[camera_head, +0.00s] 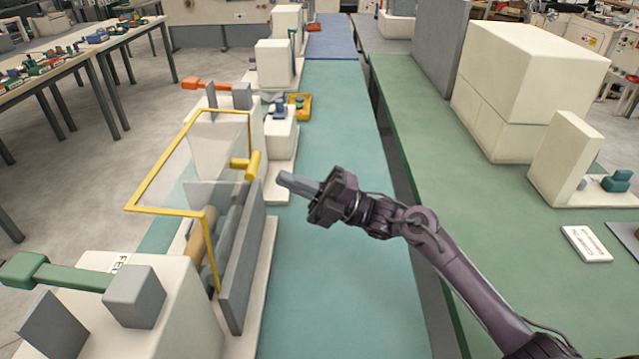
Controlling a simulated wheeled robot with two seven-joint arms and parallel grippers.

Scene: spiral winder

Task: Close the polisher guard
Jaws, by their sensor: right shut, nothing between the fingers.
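The polisher guard is a clear panel in a yellow frame (166,211). It stands raised and tilted over the machine at the left, with a yellow leg running down its near right side. A yellow handle (252,166) sticks out at the guard's right side. My right gripper (284,180) is shut and empty, just to the right of the handle. It points left, with a small gap seeming to lie between its tips and the handle; the exact depth is hard to tell. My left gripper is not in view.
Below the guard are a tan roller (203,238) and an upright grey plate (243,275). A cream housing with a green lever (75,275) stands at the near left. The teal bench top (335,290) is clear. Cream boxes (530,85) stand on the green bench at right.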

